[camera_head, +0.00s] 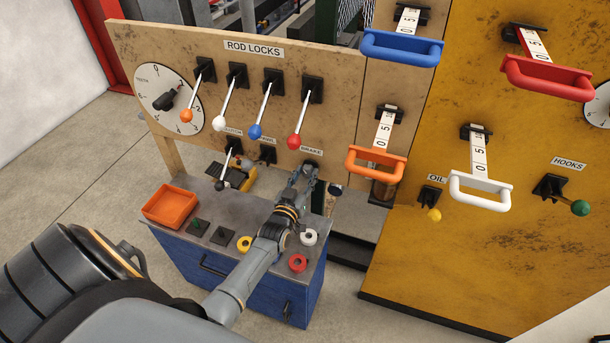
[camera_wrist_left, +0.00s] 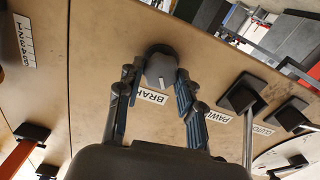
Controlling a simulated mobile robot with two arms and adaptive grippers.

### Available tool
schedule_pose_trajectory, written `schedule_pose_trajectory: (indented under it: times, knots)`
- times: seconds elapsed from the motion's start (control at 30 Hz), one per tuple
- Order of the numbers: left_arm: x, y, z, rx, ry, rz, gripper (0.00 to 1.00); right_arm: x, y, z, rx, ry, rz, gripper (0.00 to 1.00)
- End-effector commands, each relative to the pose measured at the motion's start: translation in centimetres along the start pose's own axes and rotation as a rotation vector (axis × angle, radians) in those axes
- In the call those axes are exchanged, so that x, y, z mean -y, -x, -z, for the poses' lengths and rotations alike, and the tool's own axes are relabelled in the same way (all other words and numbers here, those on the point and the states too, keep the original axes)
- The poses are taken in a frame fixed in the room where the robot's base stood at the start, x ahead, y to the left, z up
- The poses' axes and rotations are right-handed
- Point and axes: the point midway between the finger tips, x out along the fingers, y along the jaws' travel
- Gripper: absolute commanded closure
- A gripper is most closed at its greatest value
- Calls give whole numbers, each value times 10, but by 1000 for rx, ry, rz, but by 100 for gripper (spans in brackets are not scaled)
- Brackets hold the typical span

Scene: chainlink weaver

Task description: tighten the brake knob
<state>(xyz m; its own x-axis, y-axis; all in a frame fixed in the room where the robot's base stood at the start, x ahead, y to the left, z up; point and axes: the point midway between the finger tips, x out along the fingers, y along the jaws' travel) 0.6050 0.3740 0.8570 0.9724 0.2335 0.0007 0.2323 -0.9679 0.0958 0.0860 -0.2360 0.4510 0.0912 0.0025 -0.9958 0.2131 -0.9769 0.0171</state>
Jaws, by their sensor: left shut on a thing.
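The brake knob (camera_wrist_left: 161,70) is a dark grey round knob with a pale pointer mark, set on the wooden panel beside the BRAKE label (camera_wrist_left: 150,96). My left gripper (camera_wrist_left: 157,80) has one finger on each side of the knob and is shut on it. In the head view my left gripper (camera_head: 308,172) reaches the panel just under the BRAKE label (camera_head: 311,152) and mostly hides the knob. My right gripper is in neither view.
Rod lock levers with orange, white, blue and red (camera_head: 294,142) ends hang above. The PAWL lever (camera_wrist_left: 245,98) is close beside the gripper. Below is a blue bench (camera_head: 200,262) with an orange bin (camera_head: 170,206) and rings. Orange (camera_head: 376,165) and white handles stick out at right.

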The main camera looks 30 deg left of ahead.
Motion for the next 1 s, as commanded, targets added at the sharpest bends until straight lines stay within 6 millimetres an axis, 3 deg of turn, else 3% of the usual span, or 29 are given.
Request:
schedule_pose_trajectory:
  times: [0.5, 0.53, 0.63, 1.0]
  knots:
    - [0, 1, -3, 7, -22, 0, 95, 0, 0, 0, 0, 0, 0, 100]
    - [0, 1, -3, 7, -21, 0, 61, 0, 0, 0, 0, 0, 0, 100]
    - [0, 1, -3, 6, -21, 0, 41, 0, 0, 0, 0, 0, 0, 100]
    - [0, 4, -1, 2, -21, 0, 41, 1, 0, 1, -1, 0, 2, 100]
